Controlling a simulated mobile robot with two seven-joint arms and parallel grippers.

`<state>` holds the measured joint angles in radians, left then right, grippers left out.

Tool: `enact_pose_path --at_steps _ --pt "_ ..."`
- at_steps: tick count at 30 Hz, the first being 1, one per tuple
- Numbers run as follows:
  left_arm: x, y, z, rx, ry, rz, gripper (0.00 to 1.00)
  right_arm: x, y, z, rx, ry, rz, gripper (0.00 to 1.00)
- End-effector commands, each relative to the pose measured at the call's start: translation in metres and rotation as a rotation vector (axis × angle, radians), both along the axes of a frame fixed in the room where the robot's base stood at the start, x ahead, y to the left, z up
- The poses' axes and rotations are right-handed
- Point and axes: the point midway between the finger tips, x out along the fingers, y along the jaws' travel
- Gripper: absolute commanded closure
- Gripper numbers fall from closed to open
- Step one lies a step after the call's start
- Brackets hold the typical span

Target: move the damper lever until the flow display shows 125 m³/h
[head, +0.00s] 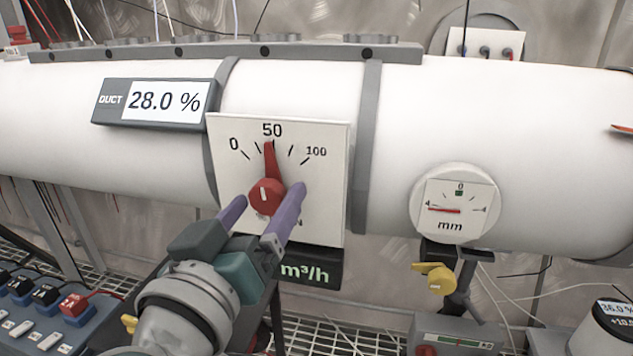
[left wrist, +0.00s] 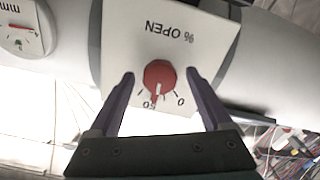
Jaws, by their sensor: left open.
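The damper lever is a red knob with a pointer (head: 267,192) on a white dial plate (head: 225,135) marked 0, 50 and 100. The pointer stands at about 50. The left wrist view shows the red knob (left wrist: 159,76) between my fingers, upside down. My left gripper (head: 268,198) is open, with one purple finger on each side of the knob and a gap to it in the wrist view. The flow display (head: 305,272) below the plate shows "m³/h" in green; its number is hidden behind my left gripper. My right gripper is not in view.
A duct display (head: 165,102) reads 28.0 %. A round mm gauge (head: 458,205) is on the white duct (head: 400,110) to the right, with a yellow handle (head: 437,278) below it. A blue switch box (head: 50,320) is at lower left.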

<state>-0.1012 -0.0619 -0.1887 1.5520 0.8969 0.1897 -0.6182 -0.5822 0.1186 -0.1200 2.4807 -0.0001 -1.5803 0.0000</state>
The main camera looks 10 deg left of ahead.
Motion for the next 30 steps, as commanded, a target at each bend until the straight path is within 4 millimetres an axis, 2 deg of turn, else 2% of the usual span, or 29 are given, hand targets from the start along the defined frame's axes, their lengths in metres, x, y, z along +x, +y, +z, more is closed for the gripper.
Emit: enact_pose_path --at_steps 4,13,30 --pt "0.0117 -0.0008 -0.0003 0.001 0.000 -0.001 0.17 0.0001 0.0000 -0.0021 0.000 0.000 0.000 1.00" --pt "0.0136 -0.0008 0.0000 0.000 0.001 -0.001 0.17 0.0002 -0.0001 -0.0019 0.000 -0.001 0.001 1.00" --pt "0.0133 -0.0008 0.0000 0.001 0.001 -0.001 0.81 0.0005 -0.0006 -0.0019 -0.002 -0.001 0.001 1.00"
